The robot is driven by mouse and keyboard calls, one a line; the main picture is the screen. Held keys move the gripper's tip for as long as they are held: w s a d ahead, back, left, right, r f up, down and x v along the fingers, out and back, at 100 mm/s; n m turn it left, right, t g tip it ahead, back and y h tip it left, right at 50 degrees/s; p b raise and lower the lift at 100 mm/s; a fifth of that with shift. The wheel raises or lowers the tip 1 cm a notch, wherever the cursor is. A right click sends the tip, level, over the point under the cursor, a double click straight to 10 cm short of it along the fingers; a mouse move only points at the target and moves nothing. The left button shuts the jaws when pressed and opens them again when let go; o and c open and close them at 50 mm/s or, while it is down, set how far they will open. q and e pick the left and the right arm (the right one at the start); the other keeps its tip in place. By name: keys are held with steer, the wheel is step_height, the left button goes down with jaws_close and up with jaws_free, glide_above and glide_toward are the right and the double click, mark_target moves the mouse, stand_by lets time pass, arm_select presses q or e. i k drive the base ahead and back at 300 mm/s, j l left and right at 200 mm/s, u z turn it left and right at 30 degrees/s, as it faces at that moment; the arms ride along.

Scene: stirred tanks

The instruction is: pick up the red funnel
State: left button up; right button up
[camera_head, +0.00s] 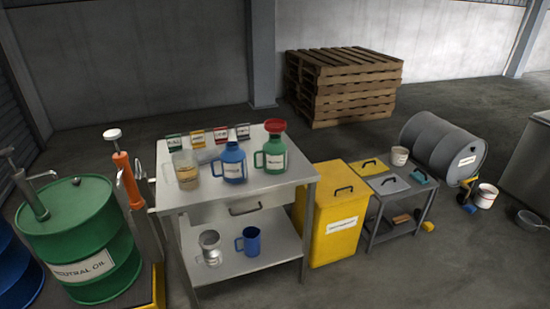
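The red funnel (275,126) is at the back right of the grey worktable (206,198). It sits on top of a green jug (273,157) with a white label, wide side up. Its lower part is hidden, so I cannot tell how far it goes into the jug. Neither of my grippers shows in the head view.
A blue jug (232,163) and a clear measuring jug (186,171) stand left of the green jug. Small labelled stands (197,138) line the back. A green drum (77,222) and an orange pump (126,175) are left, a yellow bin (332,222) right.

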mark_target(277, 126)
steer(key=i+l+u, duration=0.15)
steer(key=i+l, duration=0.15)
steer(key=i, duration=0.15)
steer(key=i+l+u, duration=0.15)
steer(key=i+l, duration=0.2)
steer(key=i, duration=0.1)
